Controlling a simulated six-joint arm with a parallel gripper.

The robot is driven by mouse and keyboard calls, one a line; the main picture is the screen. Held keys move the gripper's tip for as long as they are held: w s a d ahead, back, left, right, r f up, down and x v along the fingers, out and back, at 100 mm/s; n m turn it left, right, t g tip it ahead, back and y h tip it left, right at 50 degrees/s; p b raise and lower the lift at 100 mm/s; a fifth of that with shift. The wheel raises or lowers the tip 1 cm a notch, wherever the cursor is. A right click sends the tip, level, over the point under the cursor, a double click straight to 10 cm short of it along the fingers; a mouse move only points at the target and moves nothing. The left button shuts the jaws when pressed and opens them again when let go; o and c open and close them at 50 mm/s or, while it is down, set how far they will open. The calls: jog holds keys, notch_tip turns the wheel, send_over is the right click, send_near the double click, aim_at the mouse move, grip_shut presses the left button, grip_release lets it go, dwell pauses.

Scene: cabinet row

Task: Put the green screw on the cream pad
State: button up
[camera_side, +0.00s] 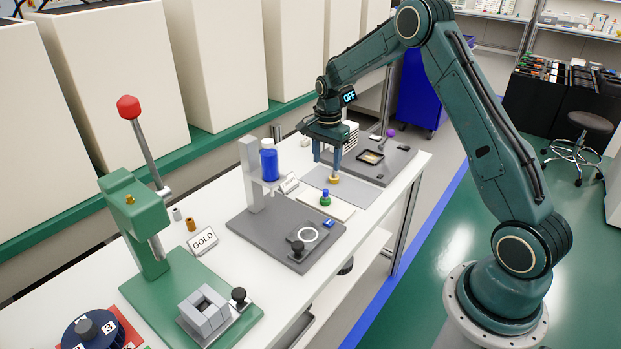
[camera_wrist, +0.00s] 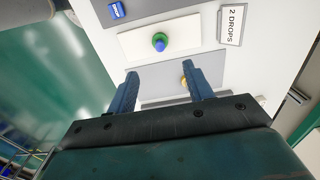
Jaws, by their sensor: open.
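The green screw (camera_side: 325,201) stands upright on the cream pad (camera_side: 343,211), with a blue part on top. In the wrist view the green screw (camera_wrist: 158,37) shows near the middle of the cream pad (camera_wrist: 192,34), apart from the fingers. My gripper (camera_side: 327,162) is open, with nothing seen between its fingers, and is farther back than the pad, over the grey mat (camera_side: 318,175). In the wrist view the two fingers (camera_wrist: 160,72) are spread apart. A yellow piece (camera_side: 333,180) is on the mat below my gripper; a finger partly hides it in the wrist view.
A blue block (camera_side: 328,224) lies on the grey plate near the pad. A stand with a blue bottle (camera_side: 269,164) and a "2 DROPS" sign (camera_wrist: 232,24) are close by. A dark tray (camera_side: 371,157) is farther back. The green press (camera_side: 140,225) stands at front left.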

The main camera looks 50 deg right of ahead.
jog(key=s+a+r+n+t, duration=0.1)
jog(key=s+a+r+n, duration=0.4)
jog(key=r, duration=0.5)
jog(key=s+a+r+n+t, duration=0.25)
jog(key=s+a+r, duration=0.35)
jog(key=r, duration=0.3)
jog(key=s+a+r+n+t, duration=0.1)
jog(key=s+a+n, duration=0.3)
jog(key=s, duration=0.6)
jog(key=s+a+r+n+t, duration=0.1)
jog(key=s+a+n, duration=0.3)
jog(key=s, duration=0.6)
jog(key=shift+r+n, duration=0.4)
jog(key=shift+n, duration=0.85)
